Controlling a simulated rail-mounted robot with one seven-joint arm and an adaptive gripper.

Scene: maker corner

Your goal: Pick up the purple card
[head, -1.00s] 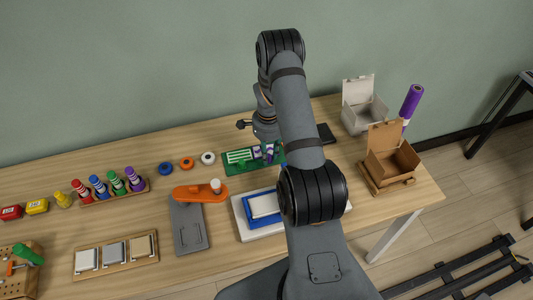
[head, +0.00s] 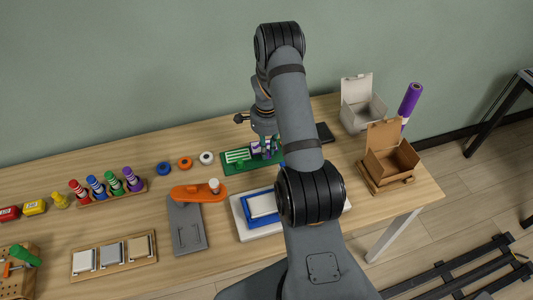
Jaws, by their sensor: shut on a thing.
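A green tray (head: 232,168) lies on the table near the middle, partly behind my arm. Its left part holds green-and-white striped cards (head: 238,155). Purple cards (head: 256,150) show in its right part, small and partly hidden by my gripper. My gripper (head: 266,148) points down over the right part of the tray, its fingers at the purple cards. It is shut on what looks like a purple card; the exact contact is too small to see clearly.
An orange-armed grey device (head: 190,215) and a white-and-blue frame (head: 262,206) lie in front of the tray. Tape rolls (head: 185,163) lie to its left, a dark flat object (head: 325,132) to its right. Open boxes (head: 392,160) stand at the right.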

